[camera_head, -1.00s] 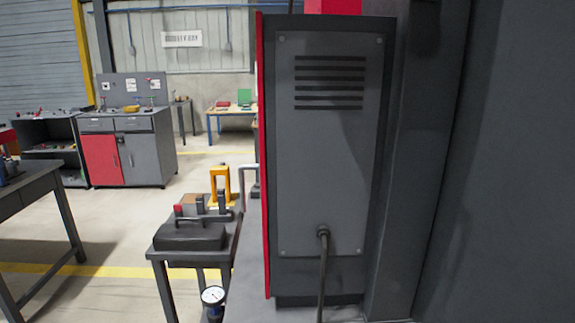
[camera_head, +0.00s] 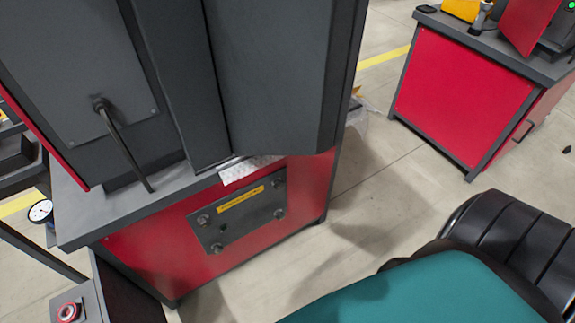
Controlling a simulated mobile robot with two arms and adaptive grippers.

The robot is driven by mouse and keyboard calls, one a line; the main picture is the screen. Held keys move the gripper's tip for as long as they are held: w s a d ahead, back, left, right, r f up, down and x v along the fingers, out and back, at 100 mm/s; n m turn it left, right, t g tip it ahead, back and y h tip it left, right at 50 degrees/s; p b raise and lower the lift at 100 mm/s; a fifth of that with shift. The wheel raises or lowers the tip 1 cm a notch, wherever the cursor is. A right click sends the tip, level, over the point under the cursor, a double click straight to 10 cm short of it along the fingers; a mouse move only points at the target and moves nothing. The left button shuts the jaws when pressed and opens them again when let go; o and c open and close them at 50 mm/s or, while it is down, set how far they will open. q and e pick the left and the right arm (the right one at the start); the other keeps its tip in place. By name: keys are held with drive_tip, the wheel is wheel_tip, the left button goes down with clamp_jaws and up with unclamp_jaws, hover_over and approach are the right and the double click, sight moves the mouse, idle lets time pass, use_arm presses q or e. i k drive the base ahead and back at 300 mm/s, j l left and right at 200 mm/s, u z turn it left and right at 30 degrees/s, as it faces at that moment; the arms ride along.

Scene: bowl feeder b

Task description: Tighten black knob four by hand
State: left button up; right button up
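A dark plate (camera_head: 238,215) with a yellow label (camera_head: 240,199) is fixed on the front of the red cabinet (camera_head: 160,250), below the tall grey machine housing. Small round knobs or fasteners sit near its corners: one at left (camera_head: 203,219), one at lower left (camera_head: 215,247), one at upper right (camera_head: 279,183) and one at lower right (camera_head: 280,213). They are too small to tell which is knob four or how tight any is. Neither of my grippers is in view.
The grey machine housing (camera_head: 270,70) stands on the cabinet, with a cable (camera_head: 125,150). A teal and black ribbed shape covers the lower right. Another red cabinet (camera_head: 455,100) stands at upper right. Bare floor (camera_head: 365,195) lies between.

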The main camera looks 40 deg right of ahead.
sight(279, 216)
drive_tip(key=l+u, duration=0.1)
drive_tip(key=l, duration=0.5)
drive_tip(key=l+u, duration=0.1)
drive_tip(key=l, duration=0.5)
drive_tip(key=k+l+u, duration=0.15)
drive_tip(key=l, duration=0.45)
drive_tip(key=l+u, duration=0.1)
drive_tip(key=l, duration=0.45)
